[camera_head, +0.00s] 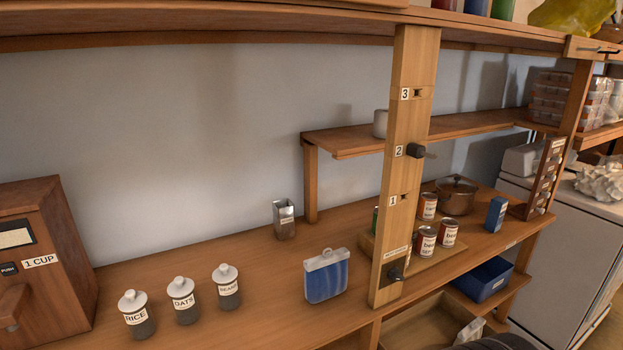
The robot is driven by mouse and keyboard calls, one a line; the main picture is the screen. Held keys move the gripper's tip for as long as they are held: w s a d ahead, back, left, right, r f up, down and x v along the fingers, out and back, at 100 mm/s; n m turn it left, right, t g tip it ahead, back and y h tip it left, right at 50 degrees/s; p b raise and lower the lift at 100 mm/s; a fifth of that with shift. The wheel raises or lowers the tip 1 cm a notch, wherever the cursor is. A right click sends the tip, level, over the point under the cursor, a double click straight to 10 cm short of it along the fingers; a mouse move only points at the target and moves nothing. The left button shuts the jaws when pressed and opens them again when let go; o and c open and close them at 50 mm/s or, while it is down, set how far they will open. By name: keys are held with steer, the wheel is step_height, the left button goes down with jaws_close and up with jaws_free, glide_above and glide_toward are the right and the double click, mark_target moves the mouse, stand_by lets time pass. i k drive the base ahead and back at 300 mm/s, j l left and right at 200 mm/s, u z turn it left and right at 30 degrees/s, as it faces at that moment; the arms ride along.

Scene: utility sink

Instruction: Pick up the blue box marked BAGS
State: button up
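A small upright blue box (496,214) stands on the wooden counter, right of the copper pot. It has pale marking on its side, too small to read. A dark blue open-topped bin (484,279) sits on the lower shelf under the counter, with a small white label on its front that I cannot read. I cannot tell from the lettering which one is marked BAGS.
Several cans (426,243) and a copper pot (456,196) are left of the small box. A blue pouch (327,278) and labelled jars (182,300) stand further left. A white appliance (570,250) is at right.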

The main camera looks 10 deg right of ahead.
mark_target(497, 206)
steer(key=i+l, duration=0.25)
steer(key=l, duration=0.35)
steer(key=i+l, duration=0.25)
steer(key=l, duration=0.4)
steer(key=i+l, duration=0.2)
steer(key=l, duration=0.4)
steer(key=i+l, duration=0.25)
steer(key=l, duration=0.4)
steer(key=i+l, duration=0.25)
steer(key=l, duration=0.35)
steer(key=i+l, duration=0.25)
steer(key=l, duration=0.4)
steer(key=i+l, duration=0.25)
steer(key=l, duration=0.35)
steer(key=i+l, duration=0.2)
steer(key=l, duration=0.45)
